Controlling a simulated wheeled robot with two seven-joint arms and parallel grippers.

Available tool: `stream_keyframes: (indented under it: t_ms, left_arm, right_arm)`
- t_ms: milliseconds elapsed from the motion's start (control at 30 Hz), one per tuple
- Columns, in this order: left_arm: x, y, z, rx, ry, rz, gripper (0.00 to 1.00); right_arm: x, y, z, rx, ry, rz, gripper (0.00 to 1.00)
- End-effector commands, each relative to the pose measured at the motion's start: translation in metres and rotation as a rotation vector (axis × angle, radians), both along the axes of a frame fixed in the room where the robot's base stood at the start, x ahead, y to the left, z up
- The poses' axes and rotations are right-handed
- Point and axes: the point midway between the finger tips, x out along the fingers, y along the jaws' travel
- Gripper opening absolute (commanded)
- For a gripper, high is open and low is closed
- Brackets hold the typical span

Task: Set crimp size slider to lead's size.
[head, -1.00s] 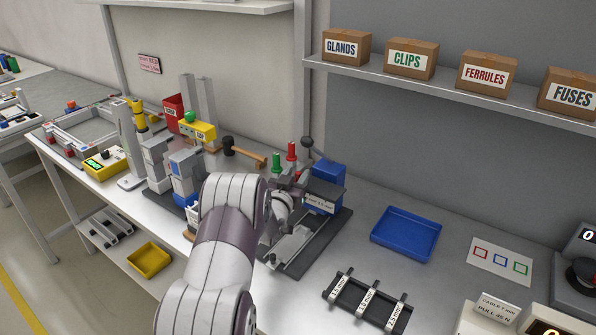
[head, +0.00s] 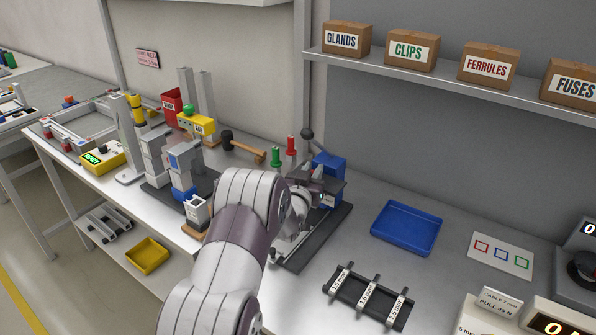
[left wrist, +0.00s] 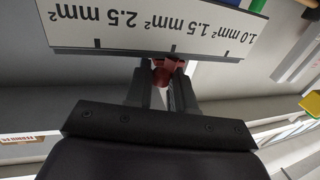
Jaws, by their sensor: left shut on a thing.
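The crimp press (head: 328,168), blue with a dark base plate, stands on the bench in the head view. My left gripper (head: 318,188) is at its front, and the wrist hides part of it. In the left wrist view, a white scale plate (left wrist: 160,22) appears upside down, marked 1.0, 1.5 and 2.5 mm². The red slider knob (left wrist: 162,74) is just below it, close to the middle tick, 1.5 mm². My left gripper's fingers (left wrist: 160,88) are shut on this knob. I cannot make out a lead. My right gripper is out of view.
A black rack (head: 367,296) with three size labels and an empty blue tray (head: 406,228) lie right of the press. Green (head: 277,155) and red (head: 291,147) posts and a hammer (head: 243,147) are behind. A card with coloured squares (head: 502,256) lies farther right.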

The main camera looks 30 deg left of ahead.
Motion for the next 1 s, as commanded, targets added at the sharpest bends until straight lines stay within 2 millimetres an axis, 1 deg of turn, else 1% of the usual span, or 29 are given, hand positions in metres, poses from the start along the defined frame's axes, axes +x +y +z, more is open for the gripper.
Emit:
stream_keyframes:
  t_ms: [33, 100, 233, 367, 600, 633, 667, 700, 1000]
  left_arm:
    - [-0.001, -0.014, -0.005, 0.000, 0.001, -0.006, 0.00]
    - [-0.002, -0.030, -0.005, 0.001, 0.002, -0.005, 0.00]
    - [-0.004, -0.048, -0.003, 0.001, 0.002, -0.002, 0.00]
    - [-0.005, -0.054, -0.002, -0.001, 0.003, -0.001, 0.00]
    - [-0.005, -0.055, -0.002, 0.000, 0.005, -0.002, 0.00]
    - [-0.005, -0.055, -0.002, 0.000, 0.005, -0.002, 0.30]
    - [-0.005, -0.055, -0.002, 0.000, 0.005, -0.002, 0.39]
    - [-0.005, -0.055, -0.002, 0.000, 0.005, -0.002, 0.41]
    - [-0.007, -0.054, -0.001, 0.000, 0.003, 0.000, 0.41]
  right_arm:
    - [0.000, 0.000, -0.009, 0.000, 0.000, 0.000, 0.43]
    - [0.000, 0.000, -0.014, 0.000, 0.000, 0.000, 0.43]
    - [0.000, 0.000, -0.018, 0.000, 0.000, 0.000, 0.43]
    - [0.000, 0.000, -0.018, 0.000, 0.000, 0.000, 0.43]
    - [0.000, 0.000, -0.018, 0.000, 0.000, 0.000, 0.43]
    - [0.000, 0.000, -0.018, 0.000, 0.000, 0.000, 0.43]
    - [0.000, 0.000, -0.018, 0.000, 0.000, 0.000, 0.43]
    - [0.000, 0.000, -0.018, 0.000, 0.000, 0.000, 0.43]
    - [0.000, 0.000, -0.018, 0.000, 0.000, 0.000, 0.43]
